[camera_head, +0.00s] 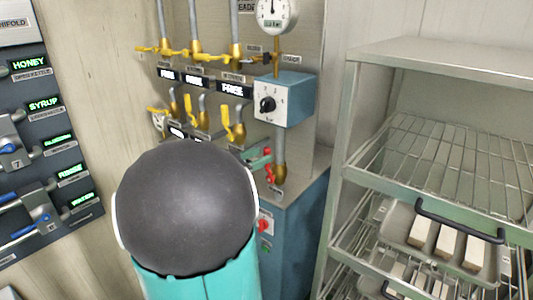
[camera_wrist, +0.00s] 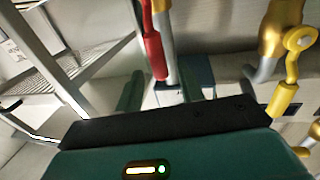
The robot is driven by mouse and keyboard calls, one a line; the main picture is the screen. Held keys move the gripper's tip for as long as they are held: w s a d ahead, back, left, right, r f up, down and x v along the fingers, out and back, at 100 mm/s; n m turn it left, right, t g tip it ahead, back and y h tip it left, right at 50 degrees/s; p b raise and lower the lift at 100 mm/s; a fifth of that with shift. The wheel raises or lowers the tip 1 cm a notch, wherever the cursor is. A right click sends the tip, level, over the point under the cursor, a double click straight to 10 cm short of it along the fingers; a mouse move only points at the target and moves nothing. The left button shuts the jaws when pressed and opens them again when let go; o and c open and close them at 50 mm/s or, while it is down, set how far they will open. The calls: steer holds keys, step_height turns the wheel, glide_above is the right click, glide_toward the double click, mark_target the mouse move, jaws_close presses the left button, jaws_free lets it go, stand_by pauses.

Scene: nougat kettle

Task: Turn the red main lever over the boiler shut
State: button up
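The red lever (camera_head: 268,166) sits on the pipe fitting above the blue boiler cabinet (camera_head: 305,220), partly hidden by my arm in the head view. In the wrist view the red lever (camera_wrist: 153,45) hangs down beside a grey pipe, its lower end in the space between my two green fingers. My gripper (camera_wrist: 166,80) is open, one finger on each side of that space. Whether either finger touches the lever cannot be told. In the head view a green part of my gripper (camera_head: 257,159) shows close to the lever; the rest is hidden behind my arm.
Yellow valve handles (camera_head: 227,125) on brass fittings crowd the panel left of the lever; one yellow handle (camera_wrist: 284,95) is close to my gripper's right. A blue dial box (camera_head: 284,99) stands above. A metal rack (camera_head: 345,165) with trays stands at right.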

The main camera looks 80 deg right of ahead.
mark_target(267, 166)
steer(key=shift+x, duration=1.85)
steer(key=shift+c, duration=0.2)
jaws_close()
